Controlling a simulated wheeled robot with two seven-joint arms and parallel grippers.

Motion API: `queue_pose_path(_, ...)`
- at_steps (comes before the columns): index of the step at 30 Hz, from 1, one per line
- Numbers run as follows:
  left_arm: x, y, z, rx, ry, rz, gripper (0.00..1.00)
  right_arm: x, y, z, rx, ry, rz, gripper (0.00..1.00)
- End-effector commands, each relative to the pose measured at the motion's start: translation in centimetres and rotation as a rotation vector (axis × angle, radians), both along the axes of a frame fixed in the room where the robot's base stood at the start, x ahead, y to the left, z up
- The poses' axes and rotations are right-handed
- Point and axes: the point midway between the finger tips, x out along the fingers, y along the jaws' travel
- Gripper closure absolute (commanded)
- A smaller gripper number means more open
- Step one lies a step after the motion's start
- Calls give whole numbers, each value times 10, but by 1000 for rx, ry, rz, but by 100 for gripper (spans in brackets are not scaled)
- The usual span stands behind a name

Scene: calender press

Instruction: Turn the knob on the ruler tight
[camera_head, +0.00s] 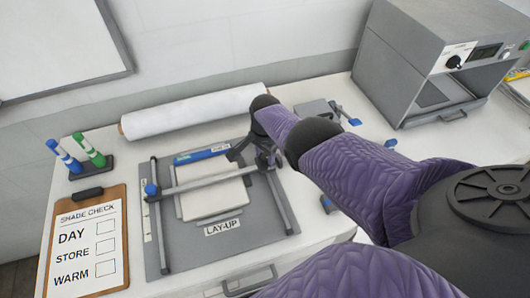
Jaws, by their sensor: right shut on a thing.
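The grey ruler bar (205,182) crosses the lay-up board between two side rails and lies over a pale sheet stack (212,200). A blue knob (151,190) shows at its left end. My right gripper (268,160) is at the bar's right end, reaching down from above, and is shut on the knob there. The gripper hides that knob and the tip of the bar. My left gripper is not in view.
A white roll (190,112) lies behind the board (160,255). A blue strip (200,155) lies along its back. Pens in a stand (92,162) and a clipboard (88,240) are on the left. A grey press (420,65) stands at the back right.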

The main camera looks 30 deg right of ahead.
Motion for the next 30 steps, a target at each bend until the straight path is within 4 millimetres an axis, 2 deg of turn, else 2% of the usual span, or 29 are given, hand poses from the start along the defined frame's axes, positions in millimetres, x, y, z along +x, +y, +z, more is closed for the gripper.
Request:
queue_pose_path(14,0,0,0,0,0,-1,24,1,-1,1,-1,-2,-14,100)
queue_pose_path(15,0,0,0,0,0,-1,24,1,-1,1,-1,-2,-14,47)
queue_pose_path(19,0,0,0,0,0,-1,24,1,-1,1,-1,-1,-13,20)
queue_pose_path(20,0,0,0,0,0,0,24,0,-1,1,-1,-1,-13,16)
queue_pose_path(27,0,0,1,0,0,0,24,0,0,1,-1,0,-12,16)
queue_pose_path(30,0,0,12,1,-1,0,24,0,0,13,-1,-1,-12,16)
